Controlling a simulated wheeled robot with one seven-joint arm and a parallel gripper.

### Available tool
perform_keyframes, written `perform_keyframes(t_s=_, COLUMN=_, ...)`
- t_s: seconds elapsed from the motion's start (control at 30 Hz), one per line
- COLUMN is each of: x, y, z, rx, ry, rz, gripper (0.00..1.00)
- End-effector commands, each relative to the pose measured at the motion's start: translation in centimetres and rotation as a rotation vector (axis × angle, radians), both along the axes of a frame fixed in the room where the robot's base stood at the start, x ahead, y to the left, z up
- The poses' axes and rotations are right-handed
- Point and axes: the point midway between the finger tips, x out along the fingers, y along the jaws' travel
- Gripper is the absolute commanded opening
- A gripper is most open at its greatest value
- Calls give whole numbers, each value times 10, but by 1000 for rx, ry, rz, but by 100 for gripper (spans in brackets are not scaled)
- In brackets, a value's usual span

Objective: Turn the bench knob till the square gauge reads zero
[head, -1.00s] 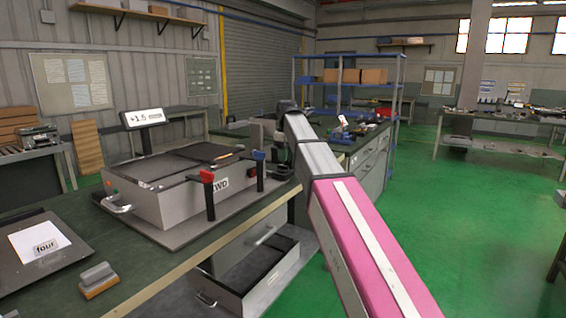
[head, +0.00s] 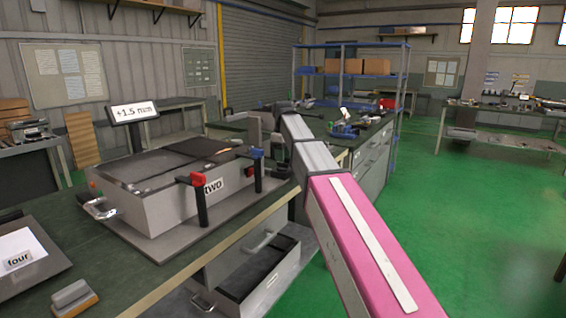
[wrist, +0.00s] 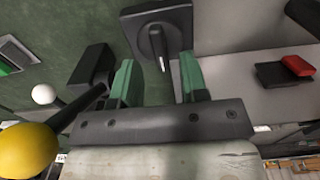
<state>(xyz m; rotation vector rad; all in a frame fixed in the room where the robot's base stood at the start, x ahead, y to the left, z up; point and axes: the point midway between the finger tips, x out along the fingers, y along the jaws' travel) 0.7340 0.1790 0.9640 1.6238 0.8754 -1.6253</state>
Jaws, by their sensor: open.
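A dark display on a stand (head: 134,112) reads +1.5 mm in the head view, on the bench behind a grey box labelled "TWO" (head: 150,200). In the wrist view a round black knob (wrist: 150,42) with a raised pointer sits on a dark square plate (wrist: 182,14). My gripper (wrist: 157,66) is open, its two green fingers spread on either side of the knob's near edge. I cannot tell whether they touch it. In the head view the gripper is mostly hidden at the end of my arm.
Red and blue clamp handles stand at the box's front edge. The wrist view shows a yellow ball (wrist: 28,150), a white ball (wrist: 43,94) and a red-and-black handle (wrist: 297,66). A board with a paper marked "four" (head: 22,256) lies left. Green floor (head: 480,220) is clear at right.

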Motion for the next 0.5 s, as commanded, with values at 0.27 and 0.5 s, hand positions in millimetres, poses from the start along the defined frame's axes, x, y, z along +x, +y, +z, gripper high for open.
perform_keyframes(t_s=0.27, x=0, y=0, z=-25, rx=0, ry=0, rz=-1, gripper=40)
perform_keyframes(t_s=0.5, x=0, y=0, z=-27, rx=1, ry=-1, rz=-1, gripper=40)
